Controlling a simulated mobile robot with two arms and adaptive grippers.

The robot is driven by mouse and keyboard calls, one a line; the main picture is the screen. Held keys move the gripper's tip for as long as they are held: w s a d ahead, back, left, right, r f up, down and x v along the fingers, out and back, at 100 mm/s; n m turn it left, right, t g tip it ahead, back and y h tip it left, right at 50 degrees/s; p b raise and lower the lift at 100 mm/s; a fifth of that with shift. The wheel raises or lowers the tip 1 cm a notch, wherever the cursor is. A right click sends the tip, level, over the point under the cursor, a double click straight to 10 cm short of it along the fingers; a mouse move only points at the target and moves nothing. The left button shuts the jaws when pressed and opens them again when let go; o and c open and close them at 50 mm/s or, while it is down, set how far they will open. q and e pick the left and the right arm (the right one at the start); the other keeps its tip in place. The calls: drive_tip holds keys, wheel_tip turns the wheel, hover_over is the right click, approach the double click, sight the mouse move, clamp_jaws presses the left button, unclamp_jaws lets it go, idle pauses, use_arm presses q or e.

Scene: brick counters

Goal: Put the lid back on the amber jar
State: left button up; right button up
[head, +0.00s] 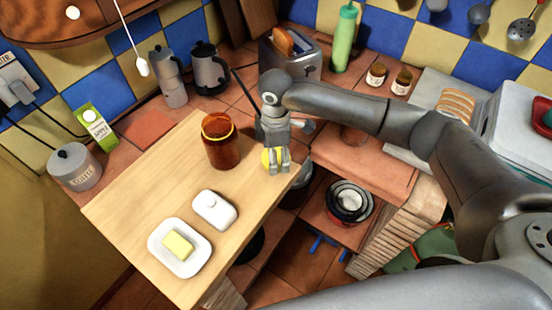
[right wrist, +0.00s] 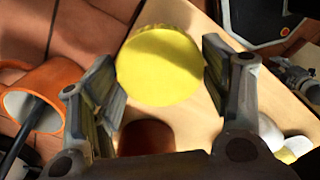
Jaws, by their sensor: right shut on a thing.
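The amber jar (head: 221,147) stands upright and open on the wooden board, with a yellowish ring near its top. My right gripper (head: 277,168) is to the right of the jar, by the board's right edge, pointing down. It is shut on the round yellow lid (head: 267,157), which is partly hidden by the fingers. In the right wrist view the lid (right wrist: 160,65) sits between the two fingers, apart from the jar (right wrist: 147,136), which shows only in part. I cannot tell the lid's exact height above the board. My left gripper is not in view.
The board between jar and lid is clear.

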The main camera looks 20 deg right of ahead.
drive_tip(key=s+d+r+b, duration=0.2)
drive_tip(key=s+r, duration=0.8)
drive_tip(key=s, duration=0.3)
drive_tip(key=shift+s+d+r, duration=0.35)
drive_tip(key=shift+d+r, duration=0.05)
